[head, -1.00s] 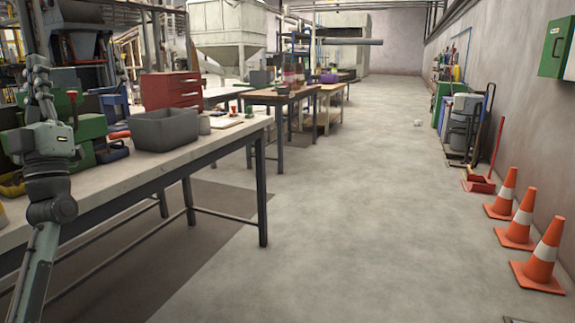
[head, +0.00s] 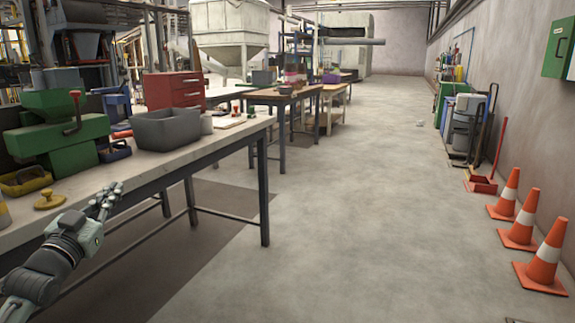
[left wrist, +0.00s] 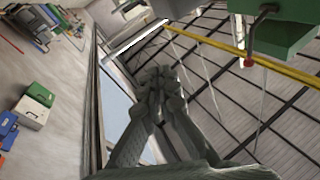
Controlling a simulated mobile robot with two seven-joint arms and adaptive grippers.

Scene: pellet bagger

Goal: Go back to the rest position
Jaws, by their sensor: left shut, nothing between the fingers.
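My left gripper (head: 106,198) is in the lower left of the head view, by the front edge of the workbench (head: 190,157). Its fingers are together and empty. In the left wrist view the closed fingers (left wrist: 160,88) fill the middle, with walls and ceiling beams behind them. My right gripper is in neither view.
On the bench stand a green machine (head: 60,130), a grey bin (head: 166,129) and a red drawer cabinet (head: 173,90). A yellow knob-like part (head: 49,199) lies near my left arm. Traffic cones (head: 546,257) line the right wall. The floor aisle between is clear.

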